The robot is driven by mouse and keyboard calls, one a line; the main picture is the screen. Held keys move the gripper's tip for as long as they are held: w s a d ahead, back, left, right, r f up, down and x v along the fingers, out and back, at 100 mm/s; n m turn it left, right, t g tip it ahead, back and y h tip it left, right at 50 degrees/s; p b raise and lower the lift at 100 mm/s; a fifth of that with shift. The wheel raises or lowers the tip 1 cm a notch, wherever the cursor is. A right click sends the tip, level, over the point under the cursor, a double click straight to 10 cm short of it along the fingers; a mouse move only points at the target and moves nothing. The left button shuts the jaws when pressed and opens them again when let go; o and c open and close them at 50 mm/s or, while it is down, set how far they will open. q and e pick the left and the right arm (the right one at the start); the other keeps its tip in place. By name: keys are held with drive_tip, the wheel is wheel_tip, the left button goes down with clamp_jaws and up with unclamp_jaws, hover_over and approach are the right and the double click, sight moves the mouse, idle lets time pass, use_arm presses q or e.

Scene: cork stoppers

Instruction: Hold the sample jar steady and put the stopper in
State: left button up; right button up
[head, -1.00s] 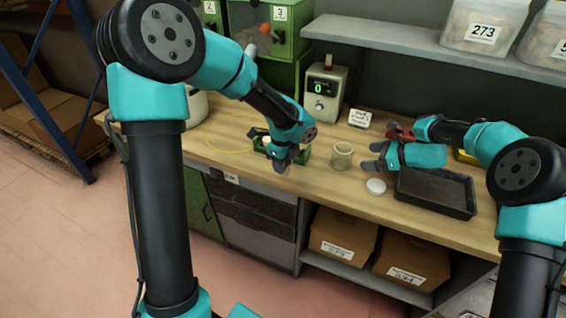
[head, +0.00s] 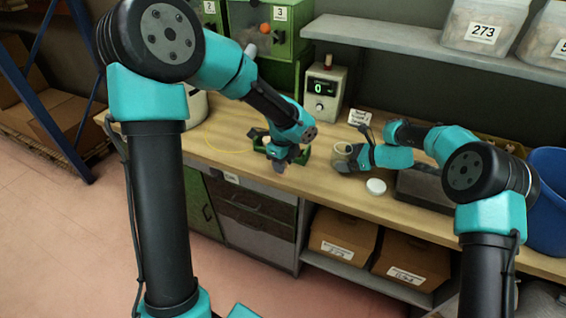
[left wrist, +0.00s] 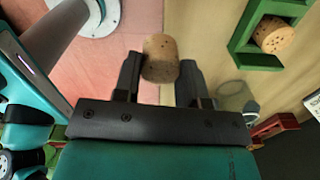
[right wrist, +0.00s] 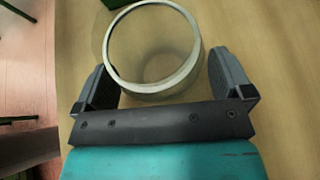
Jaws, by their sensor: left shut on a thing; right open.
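The sample jar (head: 342,151) is a clear open jar with a pale rim, standing on the bench. In the right wrist view, the jar (right wrist: 152,90) sits between the spread fingers of my right gripper (right wrist: 163,72), with a gap on each side. My right gripper also shows in the head view (head: 348,160), at the jar. My left gripper (left wrist: 160,75) is shut on a cork stopper (left wrist: 160,56), which sticks out past the fingertips. In the head view my left gripper (head: 281,163) is left of the jar, and the stopper cannot be made out.
A green holder (left wrist: 243,45) with another cork (left wrist: 273,35) lies beside my left gripper. A white round lid (head: 376,187) lies right of the jar. A dark tray (head: 424,192) is farther right, partly behind my right arm. A blue bin (head: 550,180) stands at the right.

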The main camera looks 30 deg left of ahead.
drive_tip(key=shift+a+f, duration=0.2)
drive_tip(key=shift+a, duration=0.2)
drive_tip(key=c, duration=0.6)
use_arm(q)
drive_tip(key=w+d+r+n, duration=0.4)
drive_tip(key=w+d+r, duration=0.2)
drive_tip(key=w, duration=0.3)
drive_tip(key=w+d+r+n, duration=0.5)
drive_tip(key=w+d+r, duration=0.1)
drive_tip(key=w, duration=0.4)
drive_tip(key=shift+d+r, duration=0.4)
drive_tip(key=shift+d, duration=0.25)
wheel_tip(320, 180, down, 8)
drive_tip(key=shift+f, duration=0.2)
